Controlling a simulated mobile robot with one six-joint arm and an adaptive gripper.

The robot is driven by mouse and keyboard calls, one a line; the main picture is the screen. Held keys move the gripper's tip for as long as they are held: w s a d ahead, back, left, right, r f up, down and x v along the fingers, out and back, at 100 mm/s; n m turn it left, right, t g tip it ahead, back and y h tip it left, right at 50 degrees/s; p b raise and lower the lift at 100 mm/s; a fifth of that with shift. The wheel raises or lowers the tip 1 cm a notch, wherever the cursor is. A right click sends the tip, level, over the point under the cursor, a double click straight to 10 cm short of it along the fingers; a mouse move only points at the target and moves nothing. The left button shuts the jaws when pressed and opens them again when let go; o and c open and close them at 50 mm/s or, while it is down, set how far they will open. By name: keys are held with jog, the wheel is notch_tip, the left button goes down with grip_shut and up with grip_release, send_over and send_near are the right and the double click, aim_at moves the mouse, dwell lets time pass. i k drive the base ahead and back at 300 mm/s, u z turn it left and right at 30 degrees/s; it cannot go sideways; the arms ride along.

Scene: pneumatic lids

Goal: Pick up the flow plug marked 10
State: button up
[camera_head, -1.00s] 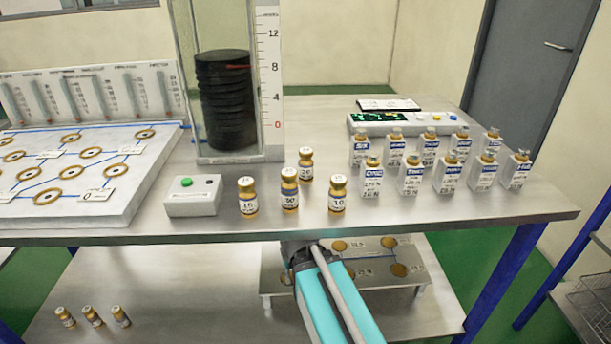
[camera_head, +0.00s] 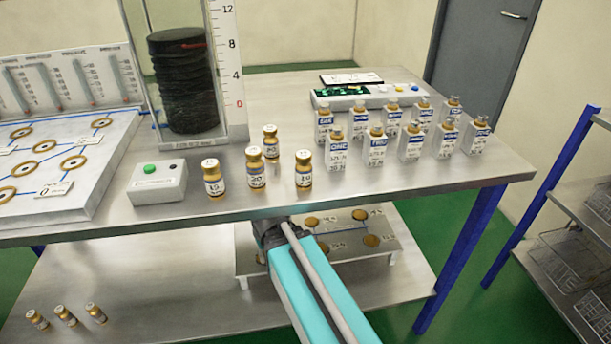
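The flow plug marked 10 (camera_head: 303,171) is a small gold-and-brown plug with a white label band. It stands upright near the table's front edge, rightmost of the front plugs; its number is blurred now. Similar plugs stand to its left, one apparently marked 15 (camera_head: 213,179) and a middle one (camera_head: 255,168) with an unclear number. Another (camera_head: 270,144) stands behind. My gripper (camera_head: 268,232) is a dark shape at the end of my turquoise arm, just below the table's front edge and apart from the plugs. Its fingers cannot be made out.
A grey box with a green button (camera_head: 159,182) stands left of the plugs. A clear column with black discs (camera_head: 182,85) is behind. The lower shelf holds a socketed plate (camera_head: 300,262) and small plugs (camera_head: 66,315).

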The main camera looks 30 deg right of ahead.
aim_at(304, 169)
jog(key=u, duration=0.5)
jog(key=k, duration=1.3)
jog(key=z, duration=0.4)
